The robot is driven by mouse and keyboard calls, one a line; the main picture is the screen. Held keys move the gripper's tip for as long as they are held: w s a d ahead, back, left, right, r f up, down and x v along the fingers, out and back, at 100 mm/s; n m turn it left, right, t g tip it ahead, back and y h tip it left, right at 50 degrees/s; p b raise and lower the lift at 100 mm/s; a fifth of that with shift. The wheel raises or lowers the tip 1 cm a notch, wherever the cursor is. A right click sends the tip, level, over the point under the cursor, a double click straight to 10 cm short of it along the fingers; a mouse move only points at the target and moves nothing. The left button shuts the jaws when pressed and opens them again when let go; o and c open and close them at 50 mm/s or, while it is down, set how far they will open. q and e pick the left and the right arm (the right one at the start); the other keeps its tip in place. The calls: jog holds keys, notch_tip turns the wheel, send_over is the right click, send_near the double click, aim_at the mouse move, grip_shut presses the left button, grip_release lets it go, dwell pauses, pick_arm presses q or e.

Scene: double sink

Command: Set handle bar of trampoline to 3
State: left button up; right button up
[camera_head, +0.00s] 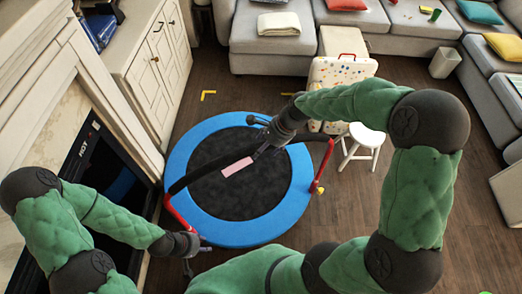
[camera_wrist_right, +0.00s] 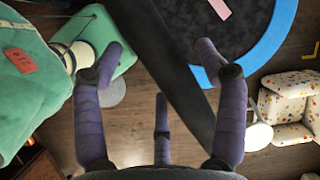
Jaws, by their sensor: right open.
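The trampoline (camera_head: 204,227) is round, with a blue rim and a black mat, in the middle of the head view. Its black handle bar (camera_head: 205,172) runs across above the mat between red posts (camera_head: 177,214). In the right wrist view the bar (camera_wrist_right: 165,60) passes diagonally between my right gripper's purple fingers. My right gripper (camera_head: 263,138) is open over the bar; contact cannot be told. My left gripper (camera_head: 196,254) is near the trampoline's front left edge, by the left post, its fingers apart and empty. No height marks are readable.
A pink strip (camera_head: 237,167) shows over the mat. A white stool (camera_head: 367,135) and a speckled chair (camera_head: 341,72) stand right of the trampoline. A cabinet (camera_head: 153,62) and a fireplace are on the left. Grey sofas (camera_head: 267,45) line the back. Wood floor is clear around.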

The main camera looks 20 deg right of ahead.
jog(key=shift+x, duration=1.05)
grip_shut()
jog(key=shift+w+r+p, duration=0.1)
jog(key=shift+r+p, duration=0.35)
jog(key=shift+r, duration=0.3)
notch_tip(320, 180, up, 11)
jog(key=p, duration=1.1)
jog(key=shift+w+r, duration=0.15)
jog(key=shift+w, duration=0.05)
jog(key=shift+d, duration=0.1)
